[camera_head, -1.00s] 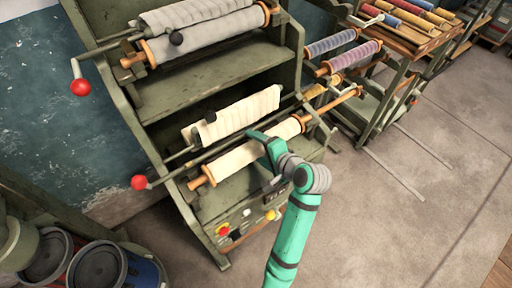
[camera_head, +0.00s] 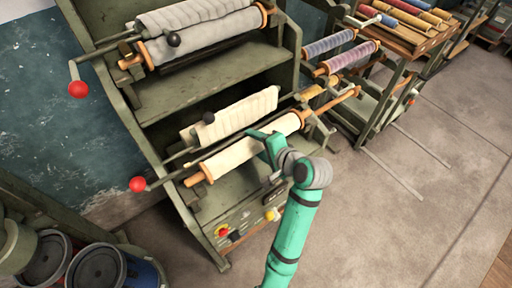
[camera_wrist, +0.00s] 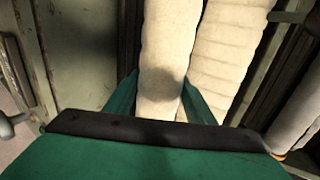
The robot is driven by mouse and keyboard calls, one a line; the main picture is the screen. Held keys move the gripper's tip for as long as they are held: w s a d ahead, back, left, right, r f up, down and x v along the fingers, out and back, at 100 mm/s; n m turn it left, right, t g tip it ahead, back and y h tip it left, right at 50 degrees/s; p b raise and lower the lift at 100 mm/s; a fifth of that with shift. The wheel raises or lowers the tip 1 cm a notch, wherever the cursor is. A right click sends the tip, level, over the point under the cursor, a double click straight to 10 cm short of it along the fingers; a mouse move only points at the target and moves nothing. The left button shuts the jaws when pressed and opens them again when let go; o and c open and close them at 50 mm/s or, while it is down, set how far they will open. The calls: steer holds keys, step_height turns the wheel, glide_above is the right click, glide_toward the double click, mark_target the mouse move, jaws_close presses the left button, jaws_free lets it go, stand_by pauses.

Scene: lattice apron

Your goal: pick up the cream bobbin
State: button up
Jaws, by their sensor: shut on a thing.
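The cream bobbin (camera_head: 240,151) is a pale roll with wooden end pieces, lying slantwise at the front of the lower level of the green machine. My gripper (camera_head: 265,140) is closed around it, nearer its right end. In the wrist view the cream bobbin (camera_wrist: 168,40) runs between the two green fingers of my gripper (camera_wrist: 158,95), one on each side. The fingertips' far ends are partly hidden by the roll.
A second cream roll (camera_head: 235,115) lies close behind the bobbin. A crank with a red knob (camera_head: 137,184) is at its left. A grey roll (camera_head: 200,38) sits on the upper level. A rack with coloured bobbins (camera_head: 345,58) stands right. Floor at the right is clear.

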steer(key=a+r+v, duration=0.1)
steer(key=a+v, duration=0.1)
steer(key=v, duration=1.5)
steer(key=shift+s+r, duration=0.2)
steer(key=shift+r, duration=0.2)
